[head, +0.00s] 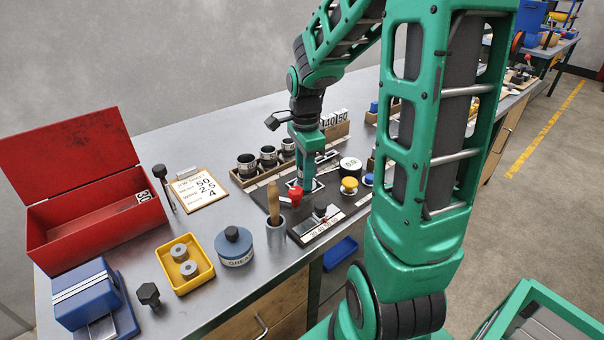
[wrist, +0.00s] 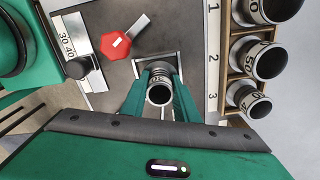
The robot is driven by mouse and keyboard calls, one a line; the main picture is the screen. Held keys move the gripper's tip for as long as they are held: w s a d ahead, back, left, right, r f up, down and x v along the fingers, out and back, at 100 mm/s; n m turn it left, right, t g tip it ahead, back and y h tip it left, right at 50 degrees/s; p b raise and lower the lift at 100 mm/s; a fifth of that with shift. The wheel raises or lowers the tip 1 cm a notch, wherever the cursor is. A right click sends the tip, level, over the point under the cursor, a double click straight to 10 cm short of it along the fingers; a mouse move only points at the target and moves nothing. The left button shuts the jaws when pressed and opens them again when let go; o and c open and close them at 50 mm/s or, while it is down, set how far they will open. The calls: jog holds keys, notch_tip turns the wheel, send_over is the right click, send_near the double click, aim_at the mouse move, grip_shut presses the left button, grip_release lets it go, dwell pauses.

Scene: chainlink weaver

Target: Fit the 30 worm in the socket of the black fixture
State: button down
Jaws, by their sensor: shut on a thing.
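The worm stands end-on between the fingers, over a light square-framed socket (wrist: 142,67) in the black fixture (wrist: 185,25). How deep it sits, or whether it touches the socket, I cannot tell. In the head view my gripper (head: 304,178) points down over the black fixture (head: 262,196), and the worm is not clearly visible there.
A red knob (wrist: 117,46) with a metal lever stands close to the socket. A sliding scale (wrist: 65,30) with a black knob lies beyond it. A rack (wrist: 234,85) of banded cylinders borders the fixture. A wooden-handled tool (head: 273,203) stands in a cup nearby.

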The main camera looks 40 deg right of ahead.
jog(key=c, duration=1.3)
grip_release()
notch_tip(320, 180, up, 11)
jog(key=shift+f, duration=0.15)
jog(key=s+f+n, duration=0.2)
jog(key=s+n, duration=0.5)
jog(key=s, duration=0.3)
jog(key=s+f+n, duration=0.2)
jog(key=s+n, duration=0.5)
jog(key=s, duration=0.4)
jog(key=shift+a+f+n, duration=0.25)
jog(key=shift+f+n, duration=0.15)
